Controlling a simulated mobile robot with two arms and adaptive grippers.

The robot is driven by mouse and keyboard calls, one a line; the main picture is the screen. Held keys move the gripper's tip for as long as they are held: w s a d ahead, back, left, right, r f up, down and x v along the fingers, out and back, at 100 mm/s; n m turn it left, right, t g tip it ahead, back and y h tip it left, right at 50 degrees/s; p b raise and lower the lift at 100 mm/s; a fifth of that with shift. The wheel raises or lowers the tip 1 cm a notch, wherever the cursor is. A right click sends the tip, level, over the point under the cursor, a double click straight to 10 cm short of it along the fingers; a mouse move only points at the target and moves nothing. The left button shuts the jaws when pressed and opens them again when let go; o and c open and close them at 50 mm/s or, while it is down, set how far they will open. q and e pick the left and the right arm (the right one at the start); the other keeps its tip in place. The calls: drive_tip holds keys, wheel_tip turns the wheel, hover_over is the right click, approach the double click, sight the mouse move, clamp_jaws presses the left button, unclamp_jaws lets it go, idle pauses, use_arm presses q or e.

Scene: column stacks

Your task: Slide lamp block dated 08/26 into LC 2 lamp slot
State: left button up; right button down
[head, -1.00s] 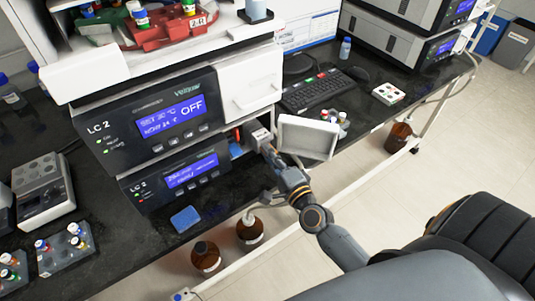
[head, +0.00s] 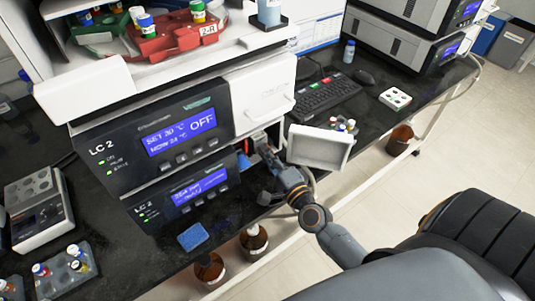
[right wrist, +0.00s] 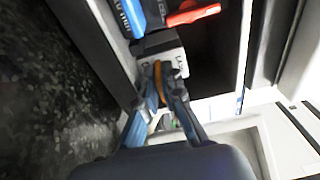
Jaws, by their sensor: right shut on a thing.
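My right gripper (head: 265,152) is at the opening low on the right of the LC 2 stack (head: 140,195). In the right wrist view my gripper (right wrist: 162,92) is shut on a pale lamp block (right wrist: 165,62) with dark lettering, too blurred to read as a date. The block is at the mouth of a dark bay (right wrist: 212,45); I cannot tell how deep it sits. The open white door (head: 318,146) hangs right of my gripper. A blue part (right wrist: 140,15) and a red part (right wrist: 192,15) are just beyond the block. My left gripper is not in view.
A blue sponge-like pad (head: 193,237) lies on the dark bench in front of the stack. Brown bottles (head: 208,270) stand below the bench edge. A keyboard (head: 325,93) and small vials (head: 343,126) are behind the open door.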

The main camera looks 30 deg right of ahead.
drive_tip(key=shift+s+d+r, duration=0.15)
drive_tip(key=shift+s, duration=0.2)
drive_tip(key=shift+w, duration=0.2)
drive_tip(key=c, duration=1.4)
unclamp_jaws()
drive_tip(key=shift+s, duration=0.1)
drive_tip(key=shift+s+f, duration=0.1)
drive_tip(key=shift+f, duration=0.1)
drive_tip(key=s, duration=1.1)
drive_tip(key=shift+s, duration=0.4)
